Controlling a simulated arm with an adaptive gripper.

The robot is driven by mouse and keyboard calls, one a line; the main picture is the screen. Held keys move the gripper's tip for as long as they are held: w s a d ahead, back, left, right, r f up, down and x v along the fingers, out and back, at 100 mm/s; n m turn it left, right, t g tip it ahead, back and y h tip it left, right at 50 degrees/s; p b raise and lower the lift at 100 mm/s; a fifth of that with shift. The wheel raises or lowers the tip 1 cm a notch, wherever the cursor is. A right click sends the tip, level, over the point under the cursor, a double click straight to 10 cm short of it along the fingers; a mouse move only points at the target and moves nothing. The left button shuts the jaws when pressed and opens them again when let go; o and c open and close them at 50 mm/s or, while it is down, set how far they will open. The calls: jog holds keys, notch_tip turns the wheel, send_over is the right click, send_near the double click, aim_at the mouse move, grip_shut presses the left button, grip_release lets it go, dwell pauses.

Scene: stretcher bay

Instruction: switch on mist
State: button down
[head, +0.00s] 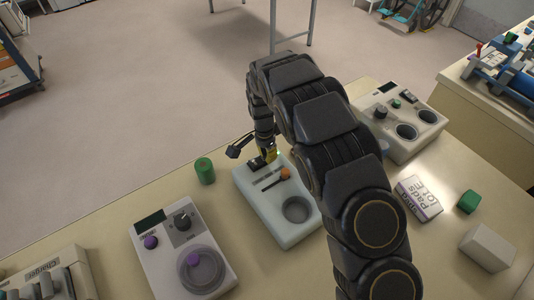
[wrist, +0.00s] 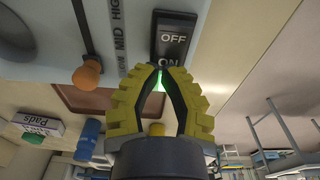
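A pale unit (head: 263,212) stands on the counter in the head view, with an orange-knobbed slider (head: 284,174) and a round recess. No mist label is readable. In the wrist view its black rocker switch (wrist: 174,42) reads OFF above and ON below, beside the slider's orange knob (wrist: 87,75) and a LOW, MID, HIGH scale. My gripper (wrist: 158,72) has its yellow fingertips drawn together at the ON end; they hold nothing. A green glow shows between them. Contact with the switch cannot be told. In the head view my gripper (head: 269,155) is partly hidden by my arm.
A green cylinder (head: 204,170) stands left of the unit. A device with purple knobs (head: 184,251) is at the front left. Another control box (head: 401,120) stands behind on the right. A labelled pads box (head: 419,199), green block (head: 468,201) and white block (head: 487,247) lie right.

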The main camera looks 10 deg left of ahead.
jog(key=shift+r, duration=0.75)
notch_tip(320, 180, up, 14)
jog(key=w+d, duration=0.1)
jog(key=shift+w+d, duration=0.25)
jog(key=shift+d, duration=0.05)
dwell(0.3)
